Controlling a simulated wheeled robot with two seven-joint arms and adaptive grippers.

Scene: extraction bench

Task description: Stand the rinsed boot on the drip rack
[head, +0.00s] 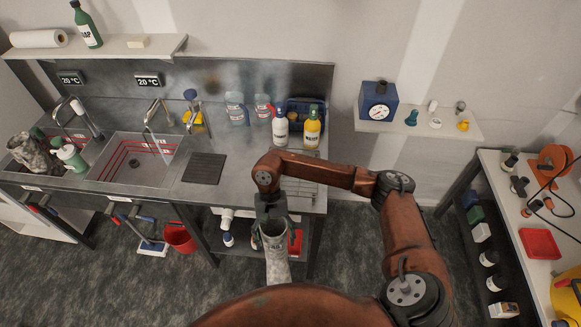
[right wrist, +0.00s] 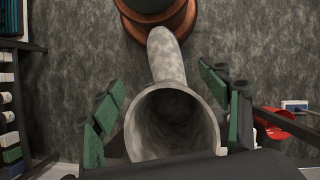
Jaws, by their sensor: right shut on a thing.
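A mottled grey boot (head: 276,262) hangs in front of the bench's front edge, opening up and toe toward me. My right gripper (head: 274,240) is shut on its upper part, green pads on both sides. In the right wrist view the boot (right wrist: 166,60) shows its round opening between the pads, its foot pointing away. The drip rack seems to be the wire rack (head: 302,188) at the bench's right end, partly hidden behind my right arm. A second similar boot (head: 33,152) is in the left sink. My left gripper is not in view.
A dark ridged mat (head: 204,168) lies left of the rack. A white bottle (head: 280,128), a yellow bottle (head: 312,128) and a blue basket (head: 298,107) stand behind the rack. A red bucket (head: 180,238) stands on the floor. A side table (head: 500,215) is at right.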

